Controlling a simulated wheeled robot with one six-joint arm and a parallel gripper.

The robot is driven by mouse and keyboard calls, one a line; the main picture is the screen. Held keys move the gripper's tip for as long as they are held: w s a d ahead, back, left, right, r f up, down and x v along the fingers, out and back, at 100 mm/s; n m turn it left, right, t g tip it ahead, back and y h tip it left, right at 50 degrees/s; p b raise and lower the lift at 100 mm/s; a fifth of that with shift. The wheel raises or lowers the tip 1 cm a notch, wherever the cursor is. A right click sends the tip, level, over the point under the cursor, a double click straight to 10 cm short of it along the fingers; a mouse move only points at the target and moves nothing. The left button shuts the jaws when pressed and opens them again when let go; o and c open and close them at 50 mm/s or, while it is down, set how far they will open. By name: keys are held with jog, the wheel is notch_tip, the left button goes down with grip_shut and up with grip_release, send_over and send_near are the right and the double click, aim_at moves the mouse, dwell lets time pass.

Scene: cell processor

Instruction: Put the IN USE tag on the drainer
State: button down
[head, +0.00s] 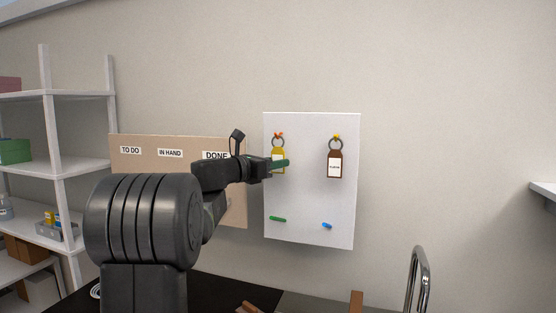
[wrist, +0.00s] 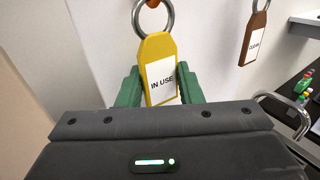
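The IN USE tag (wrist: 160,70) is yellow with a white label and hangs upright by a metal ring from an orange hook. In the head view the tag (head: 279,152) is at the upper left of the white board, partly covered by my gripper (head: 279,164). In the wrist view my gripper (wrist: 159,88) has one green finger at each side of the tag, close to its edges. Contact with the edges cannot be made out. The tag's lower end is hidden by the gripper body. The drainer cannot be made out.
A brown CLEAN tag (head: 335,164) hangs to the right on the white board (head: 305,195). Green and blue pens lie low on the board. A TO DO / IN HAND / DONE board (head: 135,170) is at left. A curved tap (head: 418,270) stands at lower right.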

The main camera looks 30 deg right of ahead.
aim_at(280, 151)
dwell(0.3)
jog(key=shift+s+a+r+p, duration=0.15)
jog(key=shift+r+p, duration=0.35)
jog(key=shift+r, duration=0.15)
jog(key=shift+r, duration=0.1)
jog(key=shift+s+a+r, duration=0.1)
jog(key=shift+a+r, duration=0.05)
jog(key=shift+r, duration=0.1)
jog(key=shift+s+a+r+p, duration=0.2)
jog(key=shift+a+r+p, duration=0.15)
jog(key=shift+r, duration=0.15)
jog(key=shift+a, duration=0.1)
jog(key=s+a, duration=0.1)
jog(key=s+a+r, duration=0.1)
jog(key=a, duration=0.1)
jog(key=shift+s+r, duration=0.1)
jog(key=shift+s, duration=0.25)
jog(key=shift+a, duration=0.1)
